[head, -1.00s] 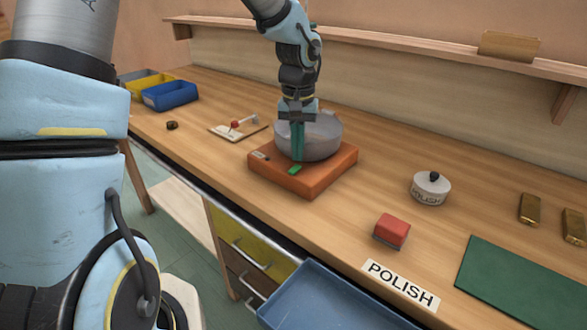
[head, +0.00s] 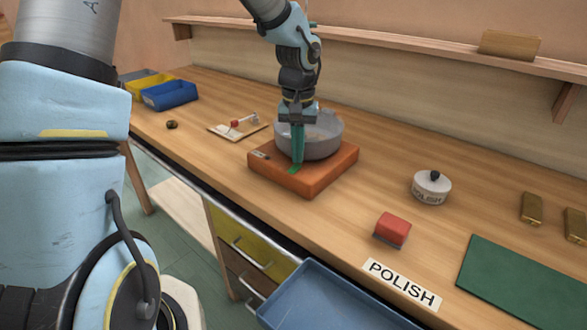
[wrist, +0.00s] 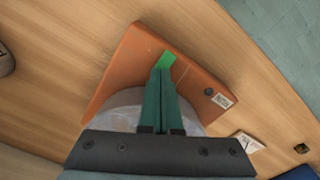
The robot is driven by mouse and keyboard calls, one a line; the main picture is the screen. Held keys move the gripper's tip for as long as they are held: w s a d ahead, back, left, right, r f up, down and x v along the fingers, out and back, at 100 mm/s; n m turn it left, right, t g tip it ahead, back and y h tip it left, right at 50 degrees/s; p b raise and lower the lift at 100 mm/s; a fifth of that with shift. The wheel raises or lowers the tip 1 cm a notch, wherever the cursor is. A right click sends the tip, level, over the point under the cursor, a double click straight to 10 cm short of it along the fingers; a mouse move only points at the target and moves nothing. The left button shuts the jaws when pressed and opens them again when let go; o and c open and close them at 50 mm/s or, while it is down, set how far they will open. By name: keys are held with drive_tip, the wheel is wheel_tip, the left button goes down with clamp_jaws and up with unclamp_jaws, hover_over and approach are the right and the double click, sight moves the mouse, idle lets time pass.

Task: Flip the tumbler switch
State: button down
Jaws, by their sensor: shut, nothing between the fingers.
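The tumbler has an orange base (head: 325,176) with a grey bowl (head: 325,135) on top and stands on the bench. Its bright green switch (wrist: 167,59) is on the base in front of the bowl; in the head view most of it is hidden behind my fingertips. My gripper (head: 297,167) points down with its teal fingers together and empty, in front of the bowl. In the wrist view, my fingertips (wrist: 161,71) overlap the near edge of the switch. I cannot tell whether they touch it or which way it is set.
A small board with a red knob (head: 234,123) lies left of the tumbler, with blue (head: 169,96) and yellow bins beyond. To the right are a POLISH tin (head: 431,188), a red block (head: 392,229), a green mat (head: 525,285) and brass bars (head: 532,208). A shelf runs behind.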

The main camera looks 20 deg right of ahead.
drive_tip(key=shift+f+b, duration=0.35)
drive_tip(key=shift+f, duration=0.15)
drive_tip(key=shift+r, duration=0.1)
drive_tip(key=shift+r+p, duration=2.85)
drive_tip(key=shift+r, duration=0.6)
